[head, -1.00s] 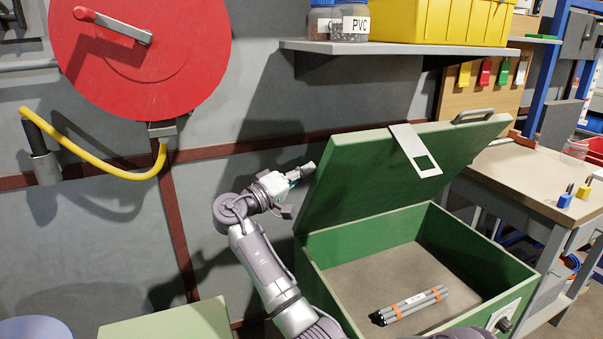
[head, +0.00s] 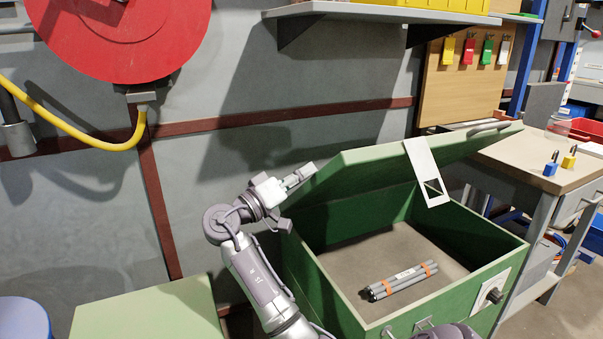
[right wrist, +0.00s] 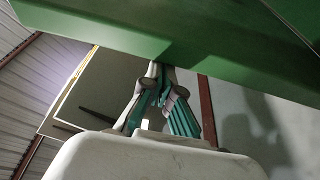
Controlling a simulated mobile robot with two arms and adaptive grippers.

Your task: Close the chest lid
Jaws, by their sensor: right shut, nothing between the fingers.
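The green chest (head: 345,300) stands open at the front, its inside showing. Its green lid (head: 365,170) is tilted partly down over the back of the box. A pale slotted hasp plate (head: 424,165) hangs from the lid's front edge, beside a grey handle (head: 490,129). My right gripper (head: 301,175) is shut and empty at the lid's left edge; whether it touches cannot be told. In the right wrist view, its fingers (right wrist: 160,82) lie just under the green lid (right wrist: 190,35). My left gripper is not in view.
A bundle of grey rods (head: 400,282) with orange bands lies inside the chest. A workbench (head: 540,168) with padlocks stands at the right. A grey shelf (head: 380,13) and a red reel (head: 115,30) are on the wall.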

